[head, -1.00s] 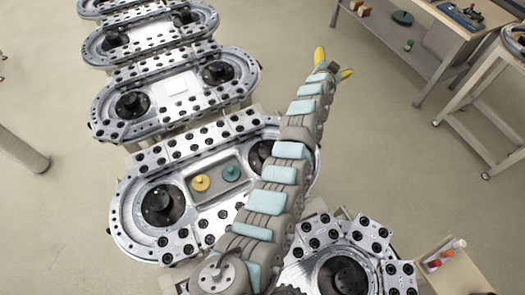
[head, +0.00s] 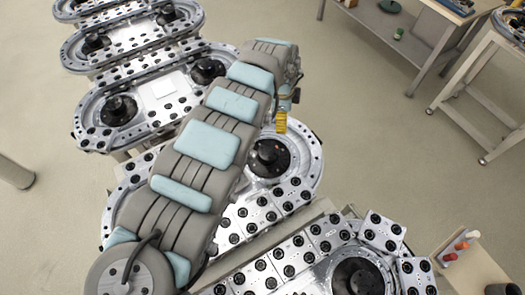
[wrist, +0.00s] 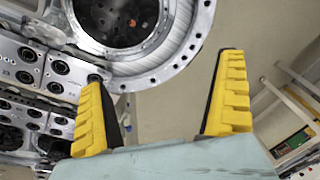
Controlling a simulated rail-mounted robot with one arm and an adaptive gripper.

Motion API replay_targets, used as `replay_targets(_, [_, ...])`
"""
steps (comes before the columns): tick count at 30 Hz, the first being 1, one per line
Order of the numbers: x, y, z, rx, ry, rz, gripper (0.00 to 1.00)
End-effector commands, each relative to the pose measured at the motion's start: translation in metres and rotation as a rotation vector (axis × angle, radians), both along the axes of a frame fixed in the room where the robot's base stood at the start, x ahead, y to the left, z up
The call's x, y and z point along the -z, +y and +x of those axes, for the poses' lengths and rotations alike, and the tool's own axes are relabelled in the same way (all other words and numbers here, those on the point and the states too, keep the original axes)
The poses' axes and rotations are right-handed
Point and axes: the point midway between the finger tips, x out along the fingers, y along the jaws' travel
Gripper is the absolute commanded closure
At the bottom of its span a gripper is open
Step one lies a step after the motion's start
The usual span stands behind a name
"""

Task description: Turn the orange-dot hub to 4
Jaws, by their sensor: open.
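A dark round hub (wrist: 112,20) with a small orange dot (wrist: 133,22) sits in a silver ring at the top of the wrist view. The top of the hub is cut off by the frame, and I cannot read any numbers. My gripper (wrist: 163,68) is open and empty, its two yellow fingers spread below and to the right of the ring. In the head view my gripper (head: 281,122) shows only as a yellow finger, just above a black hub (head: 268,155) at the right end of an oval track. That looks like the same hub, but no dot shows there.
My arm covers the left part of that track. More oval tracks (head: 165,88) stand behind it at upper left, and another black hub (head: 358,280) is in front. A grey table (head: 400,38) and a stand (head: 490,90) are at right. Open floor lies between.

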Motion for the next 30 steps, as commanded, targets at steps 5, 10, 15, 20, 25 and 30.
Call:
replay_targets(5, [0.009, 0.03, -0.033, 0.049, 0.104, 0.094, 0.0])
replay_targets(10, [0.014, 0.036, -0.041, 0.059, 0.131, 0.112, 0.0])
replay_targets(15, [0.033, 0.034, -0.04, 0.06, 0.128, 0.108, 0.0])
replay_targets(20, [0.063, 0.033, -0.041, 0.06, 0.13, 0.107, 0.0])
replay_targets(25, [0.092, 0.033, -0.04, 0.059, 0.128, 0.108, 0.0])
replay_targets(30, [0.119, 0.033, -0.04, 0.059, 0.127, 0.105, 0.0])
